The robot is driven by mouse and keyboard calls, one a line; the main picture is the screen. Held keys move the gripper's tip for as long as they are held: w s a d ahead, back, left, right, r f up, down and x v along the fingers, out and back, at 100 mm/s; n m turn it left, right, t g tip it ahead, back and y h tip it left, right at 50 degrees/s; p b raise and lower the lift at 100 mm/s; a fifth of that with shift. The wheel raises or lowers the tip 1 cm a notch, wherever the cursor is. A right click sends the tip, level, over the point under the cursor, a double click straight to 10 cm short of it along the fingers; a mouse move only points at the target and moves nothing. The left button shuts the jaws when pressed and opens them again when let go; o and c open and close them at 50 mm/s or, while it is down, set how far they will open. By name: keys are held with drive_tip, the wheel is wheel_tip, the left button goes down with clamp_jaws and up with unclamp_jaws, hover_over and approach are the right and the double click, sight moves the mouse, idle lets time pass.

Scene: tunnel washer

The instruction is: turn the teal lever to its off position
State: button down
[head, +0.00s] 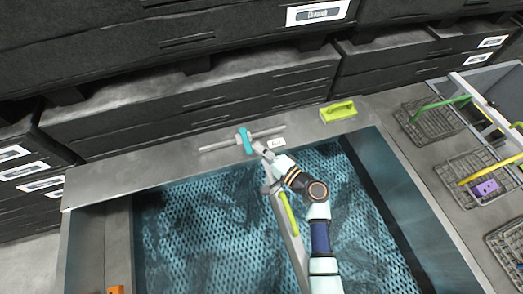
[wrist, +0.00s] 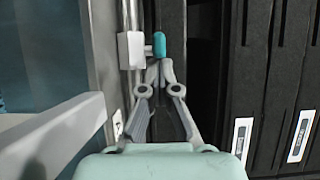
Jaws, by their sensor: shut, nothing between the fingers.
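The teal lever (head: 246,142) sits on a grey horizontal pipe (head: 215,146) on the metal ledge behind the basin. In the wrist view the teal lever (wrist: 159,45) sticks out beside a pale valve block (wrist: 131,50) on the pipe. My gripper (head: 259,148) is shut and empty, close to the lever on its right in the head view. In the wrist view the tips of my gripper (wrist: 160,70) are just below the lever's teal end. I cannot tell whether they touch it.
A basin of blue perforated metal (head: 200,225) lies in front of the ledge. Black drawers (head: 190,105) rise behind. Wire baskets (head: 432,120) stand at the right. A grey bar (head: 286,235) crosses the basin.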

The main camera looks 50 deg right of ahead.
wheel_tip(320, 180, up, 10)
idle(0.5)
drive_tip(key=w+a+r+n+g+y, duration=0.1)
drive_tip(key=w+a+n+g+y, duration=0.1)
drive_tip(key=a+n, duration=0.6)
drive_tip(key=w+a+r+n+g+y, duration=0.15)
drive_tip(key=a+n, duration=0.25)
drive_tip(key=a, duration=0.9)
drive_tip(key=s+a+r+n+g+h, duration=0.2)
drive_tip(key=s+a+r+n+h, duration=0.15)
drive_tip(key=s+a+n, duration=0.5)
wheel_tip(320, 180, up, 38)
drive_tip(key=w+a+m+p, duration=0.1)
drive_tip(key=m+p, duration=0.1)
drive_tip(key=p, duration=3.4)
drive_tip(key=shift+a+f+y, duration=0.2)
drive_tip(key=shift+a+y, duration=0.1)
